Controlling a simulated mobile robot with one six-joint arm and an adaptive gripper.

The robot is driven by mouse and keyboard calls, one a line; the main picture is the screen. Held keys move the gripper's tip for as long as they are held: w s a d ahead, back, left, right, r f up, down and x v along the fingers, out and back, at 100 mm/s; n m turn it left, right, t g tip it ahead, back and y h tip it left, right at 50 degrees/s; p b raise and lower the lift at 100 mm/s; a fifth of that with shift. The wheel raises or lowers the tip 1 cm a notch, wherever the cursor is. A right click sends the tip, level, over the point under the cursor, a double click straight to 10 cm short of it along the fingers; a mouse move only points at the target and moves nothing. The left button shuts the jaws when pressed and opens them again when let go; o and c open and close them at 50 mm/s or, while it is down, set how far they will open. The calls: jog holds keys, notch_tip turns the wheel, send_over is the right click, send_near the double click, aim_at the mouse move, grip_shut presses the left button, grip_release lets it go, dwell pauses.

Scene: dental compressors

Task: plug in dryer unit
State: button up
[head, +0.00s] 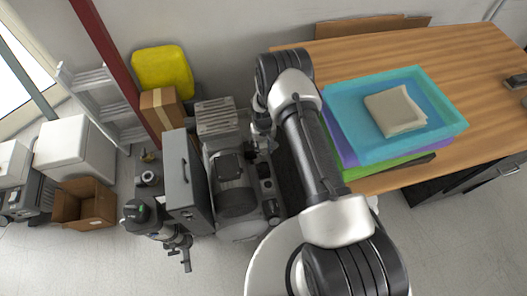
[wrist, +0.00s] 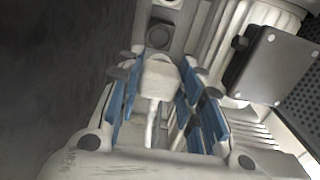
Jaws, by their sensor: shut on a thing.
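My gripper (wrist: 160,85) is shut on a pale plug (wrist: 159,76), held between its blue-padded fingers. A pale cable (wrist: 151,125) runs from the plug back toward the palm. A grey panel with a dark socket (wrist: 160,36) lies just beyond the plug in the wrist view. I cannot tell whether plug and socket touch. In the head view my gripper (head: 262,128) is at the right side of a grey compressor unit (head: 232,180), low beside the table. The plug is hidden there. I cannot tell which part is the dryer unit.
A wooden table (head: 475,75) with a teal tray (head: 440,100) stands to the right. A grey case (head: 178,175) and a dark cylinder unit (head: 145,215) are left of the compressor. A grey box (wrist: 275,65) is close on the right in the wrist view. Open floor lies at the front left.

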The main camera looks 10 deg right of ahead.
aim_at(264, 147)
notch_tip(264, 147, up, 4)
jog(key=shift+f+p, duration=0.1)
jog(key=shift+p, duration=0.3)
jog(key=shift+m, duration=0.8)
jog(key=shift+s+f+b, duration=0.85)
jog(key=shift+s+f, duration=0.7)
jog(key=shift+f, duration=1.3)
jog(key=shift+s+f+b, duration=0.8)
jog(key=shift+s+f, duration=0.7)
jog(key=shift+f, duration=1.35)
jog(key=shift+s+f+b, duration=0.85)
jog(key=shift+s+f, duration=0.7)
jog(key=shift+f, duration=1.3)
jog(key=shift+f, duration=0.15)
jog(key=shift+f+b, duration=0.7)
jog(key=shift+f, duration=0.1)
jog(key=o, duration=1.1)
jog(key=shift+o, duration=0.2)
jog(key=shift+r, duration=0.1)
